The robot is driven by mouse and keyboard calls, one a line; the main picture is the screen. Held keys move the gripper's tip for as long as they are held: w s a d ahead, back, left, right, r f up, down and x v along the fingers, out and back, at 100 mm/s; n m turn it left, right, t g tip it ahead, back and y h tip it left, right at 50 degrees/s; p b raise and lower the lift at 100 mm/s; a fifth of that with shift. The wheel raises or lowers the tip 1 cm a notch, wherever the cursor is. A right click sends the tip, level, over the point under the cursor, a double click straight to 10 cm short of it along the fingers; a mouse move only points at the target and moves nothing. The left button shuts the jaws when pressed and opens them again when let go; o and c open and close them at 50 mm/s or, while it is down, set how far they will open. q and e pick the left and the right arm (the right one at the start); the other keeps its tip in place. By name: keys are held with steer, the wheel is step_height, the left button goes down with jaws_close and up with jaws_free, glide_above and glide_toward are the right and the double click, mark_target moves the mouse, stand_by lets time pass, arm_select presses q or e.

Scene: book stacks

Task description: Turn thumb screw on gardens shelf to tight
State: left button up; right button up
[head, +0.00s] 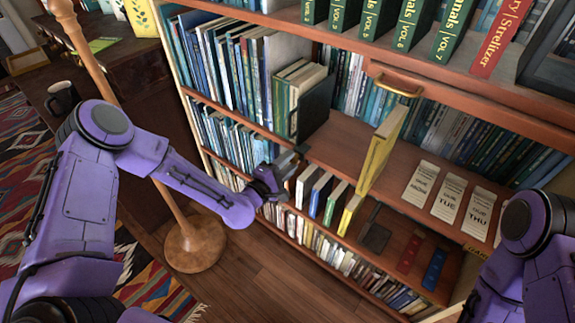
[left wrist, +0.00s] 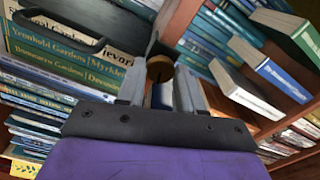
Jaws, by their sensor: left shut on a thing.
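The thumb screw (left wrist: 160,68) is a round brass-coloured knob, seen in the left wrist view between and just beyond my left fingertips. In the head view it is hidden by the gripper. My left gripper (head: 289,162) is at the front edge of the gardens shelf (head: 345,140), near a black bookend (head: 314,108). In the left wrist view the two grey fingers of the left gripper (left wrist: 161,95) are shut on the screw. How tight it sits cannot be seen. My right arm shows at the right of the head view, but its gripper is out of frame.
Upright gardens books (left wrist: 75,50) stand left of the fingers. A yellow book (head: 380,150) juts from the shelf. Several books (head: 320,195) stand on the shelf below. White day cards (head: 450,198) lie to the right. A wooden pole stand (head: 195,243) is left of the bookcase.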

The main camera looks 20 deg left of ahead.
arm_select(q)
steer(key=m+b, duration=0.1)
steer(key=m, duration=0.4)
steer(key=shift+f+m, duration=0.1)
steer(key=shift+m, duration=0.3)
steer(key=m+b, duration=0.1)
steer(key=m, duration=0.3)
steer(key=m+b, duration=0.2)
steer(key=m, duration=0.2)
steer(key=shift+m, duration=0.4)
steer(key=m+b, duration=0.1)
steer(key=m, duration=0.3)
steer(key=shift+m, duration=0.3)
steer(key=o, duration=1)
steer(key=shift+s, duration=0.1)
